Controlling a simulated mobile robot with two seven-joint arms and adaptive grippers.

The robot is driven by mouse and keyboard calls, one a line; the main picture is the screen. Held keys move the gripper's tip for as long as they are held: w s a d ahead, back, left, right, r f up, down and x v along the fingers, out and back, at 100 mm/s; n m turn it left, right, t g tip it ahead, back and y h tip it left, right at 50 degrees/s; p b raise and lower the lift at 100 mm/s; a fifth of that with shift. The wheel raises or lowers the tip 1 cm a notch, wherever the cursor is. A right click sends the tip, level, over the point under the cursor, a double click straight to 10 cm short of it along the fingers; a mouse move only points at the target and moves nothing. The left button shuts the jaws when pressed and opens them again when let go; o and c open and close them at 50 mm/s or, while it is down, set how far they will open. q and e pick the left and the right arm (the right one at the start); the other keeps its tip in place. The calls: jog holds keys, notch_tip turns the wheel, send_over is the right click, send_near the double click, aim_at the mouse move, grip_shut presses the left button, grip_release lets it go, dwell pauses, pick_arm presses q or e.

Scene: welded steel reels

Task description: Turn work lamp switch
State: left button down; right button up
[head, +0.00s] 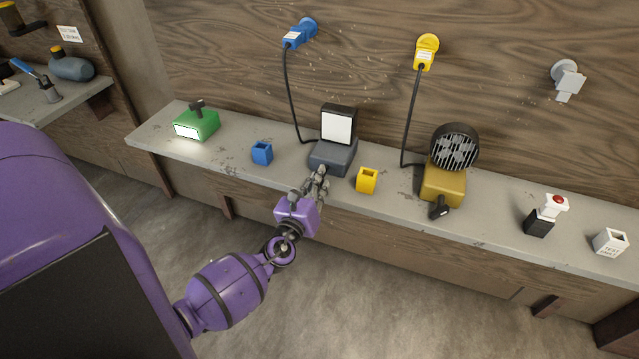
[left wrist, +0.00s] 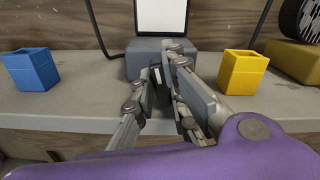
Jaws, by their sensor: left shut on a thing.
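The work lamp is a dark grey box with an upright black-framed white panel (head: 336,127) and stands on the grey bench. In the left wrist view its grey base (left wrist: 142,54) is straight ahead, under the white panel (left wrist: 161,15). My left gripper (head: 322,172) is at the front face of this base, its fingers pointing at it. In the left wrist view the fingers (left wrist: 159,76) are shut on a small dark part at the base's front, the lamp switch. The fingers hide most of the switch, so its angle cannot be told. My right gripper is out of view.
A blue cup (head: 262,153) and a yellow cup (head: 367,180) stand either side of my gripper. Further off are a green box with a lit panel (head: 196,124), a yellow fan (head: 443,184) and a red-button unit (head: 546,214). A black cable runs behind the lamp to a blue plug (head: 299,34).

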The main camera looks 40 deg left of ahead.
pick_arm(q)
jog(key=shift+a+f+n+b, duration=0.1)
jog(key=shift+f+n+b, duration=0.1)
jog(key=shift+n+b, duration=0.8)
jog(key=shift+r+n, duration=0.1)
jog(key=shift+n, duration=0.6)
jog(key=c, duration=1.8)
grip_release()
jog(key=shift+o, duration=0.2)
jog(key=shift+s, duration=0.1)
jog(key=v, duration=1.2)
